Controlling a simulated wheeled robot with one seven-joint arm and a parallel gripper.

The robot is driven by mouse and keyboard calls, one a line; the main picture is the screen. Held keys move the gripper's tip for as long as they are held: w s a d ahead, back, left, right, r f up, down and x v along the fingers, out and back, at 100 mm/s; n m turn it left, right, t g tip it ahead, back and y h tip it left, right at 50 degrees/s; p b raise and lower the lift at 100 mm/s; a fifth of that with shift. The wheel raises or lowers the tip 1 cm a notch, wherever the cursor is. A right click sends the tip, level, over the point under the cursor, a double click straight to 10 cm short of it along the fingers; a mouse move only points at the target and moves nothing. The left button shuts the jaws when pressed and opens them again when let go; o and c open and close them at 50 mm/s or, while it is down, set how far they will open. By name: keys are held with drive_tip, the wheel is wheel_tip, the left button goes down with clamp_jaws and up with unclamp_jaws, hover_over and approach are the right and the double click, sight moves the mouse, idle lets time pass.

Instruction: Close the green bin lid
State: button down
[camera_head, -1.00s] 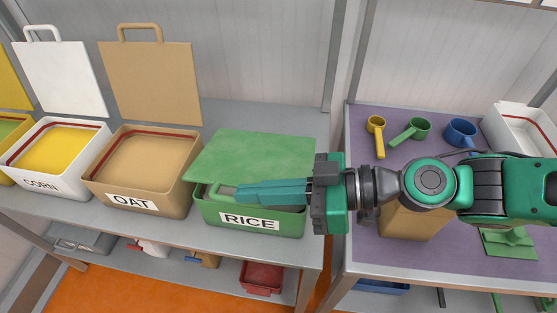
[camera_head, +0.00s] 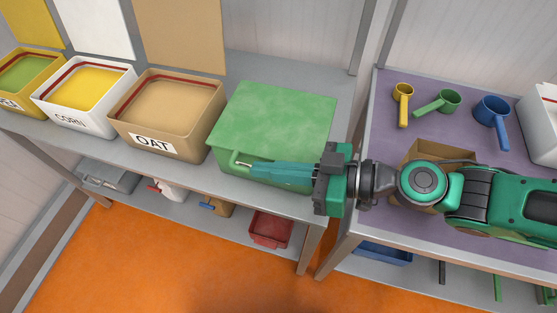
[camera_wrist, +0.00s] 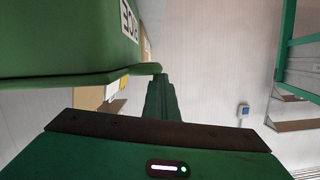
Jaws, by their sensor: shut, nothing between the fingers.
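The green bin (camera_head: 222,160) stands at the right end of the left shelf, with its green lid (camera_head: 275,115) lying down over its top. I cannot tell whether the lid is fully seated. The lid's handle (camera_head: 238,159) is at the front edge. My gripper (camera_head: 254,172) is shut and empty, its teal fingers reaching left along the bin's front, tips by the handle. The bin's front label is hidden in the head view. In the wrist view, my fingers (camera_wrist: 160,98) are just beside the lid handle (camera_wrist: 148,68); contact is unclear.
Open oat (camera_head: 165,105), corn (camera_head: 85,90) and pea (camera_head: 25,80) bins stand to the left, lids raised. A purple table (camera_head: 385,140) at right holds yellow, green and blue scoops and a brown box (camera_head: 440,152).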

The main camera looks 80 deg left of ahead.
drive_tip(key=shift+s+d+f, duration=0.15)
drive_tip(key=shift+d+f, duration=0.05)
drive_tip(key=shift+f, duration=0.1)
drive_tip(key=w+d+r, duration=0.5)
drive_tip(key=w+r, duration=0.2)
drive_tip(key=w, duration=0.1)
drive_tip(key=shift+w, duration=0.3)
